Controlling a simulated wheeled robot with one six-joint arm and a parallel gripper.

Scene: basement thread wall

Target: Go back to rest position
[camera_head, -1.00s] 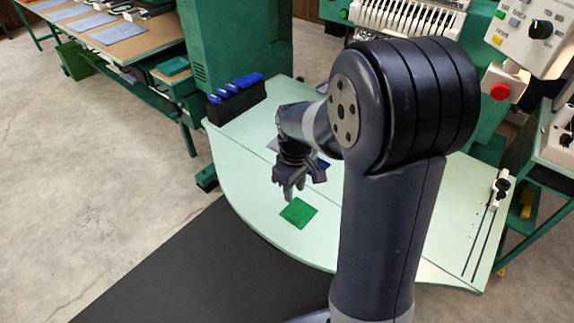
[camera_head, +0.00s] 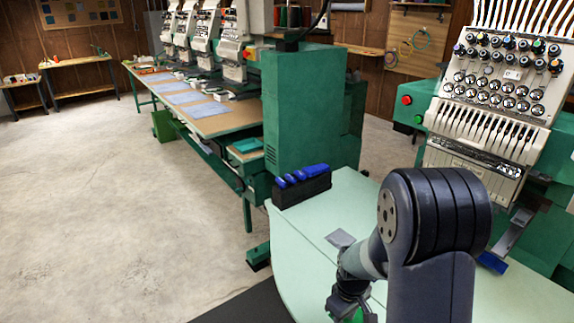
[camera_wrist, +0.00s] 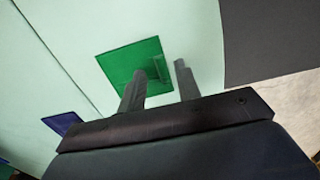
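My gripper (camera_wrist: 160,83) shows in the wrist view with its two fingers apart and nothing between them. It is over the pale green table (camera_wrist: 60,60), near a flat green square (camera_wrist: 118,62). I cannot tell how far above the square the fingertips are. In the head view my gripper (camera_head: 348,303) is at the bottom edge, partly cut off, with a bit of the green square (camera_head: 358,316) beside it. My arm is bent and stands in front of the table's right part.
A black holder with blue-handled items (camera_head: 302,187) stands at the table's back left. A grey piece (camera_head: 340,238) lies on the table. A blue piece (camera_head: 492,262) is at the right. A multi-needle machine (camera_head: 500,110) stands behind. The floor at left is open.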

